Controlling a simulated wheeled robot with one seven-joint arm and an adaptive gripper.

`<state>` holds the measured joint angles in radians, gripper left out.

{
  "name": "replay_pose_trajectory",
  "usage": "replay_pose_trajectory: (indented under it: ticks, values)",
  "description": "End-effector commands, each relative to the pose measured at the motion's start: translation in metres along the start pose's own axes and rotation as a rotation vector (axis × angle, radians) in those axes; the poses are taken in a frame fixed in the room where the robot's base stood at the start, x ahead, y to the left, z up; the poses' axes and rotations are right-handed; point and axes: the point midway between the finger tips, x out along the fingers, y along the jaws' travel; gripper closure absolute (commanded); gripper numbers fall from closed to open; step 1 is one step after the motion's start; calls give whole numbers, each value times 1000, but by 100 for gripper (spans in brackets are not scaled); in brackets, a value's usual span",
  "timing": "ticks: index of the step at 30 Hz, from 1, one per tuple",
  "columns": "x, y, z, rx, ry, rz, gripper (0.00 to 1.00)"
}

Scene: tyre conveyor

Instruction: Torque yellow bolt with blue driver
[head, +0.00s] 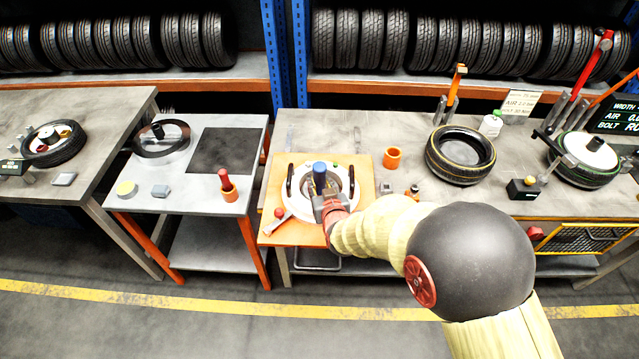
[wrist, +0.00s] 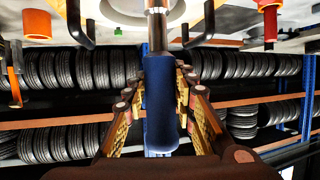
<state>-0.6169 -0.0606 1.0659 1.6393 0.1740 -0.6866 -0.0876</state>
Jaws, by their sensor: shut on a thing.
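My gripper (head: 322,195) is shut on the blue driver (head: 319,168), over the white wheel hub (head: 300,210) on the orange board. In the wrist view the blue handle (wrist: 160,105) lies between the fingers (wrist: 160,72). Its metal shaft (wrist: 157,25) runs up to the picture's top edge, towards the hub. I cannot make out the yellow bolt; the driver's tip and what it touches are hidden or out of frame.
Black handles (head: 290,181) stand on the hub. An orange cup (head: 392,158) and a tyre (head: 460,155) stand to the right. A red driver (head: 224,178) stands in an orange holder on the left table. A red-headed tool (head: 279,213) lies on the board's front left.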

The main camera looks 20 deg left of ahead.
Motion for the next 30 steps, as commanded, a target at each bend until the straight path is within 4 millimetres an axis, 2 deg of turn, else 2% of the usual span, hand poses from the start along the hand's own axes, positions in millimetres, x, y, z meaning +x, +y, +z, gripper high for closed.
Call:
replay_pose_trajectory:
  ticks: [30]
  values:
    - [2,0,6,0,0,0,99]
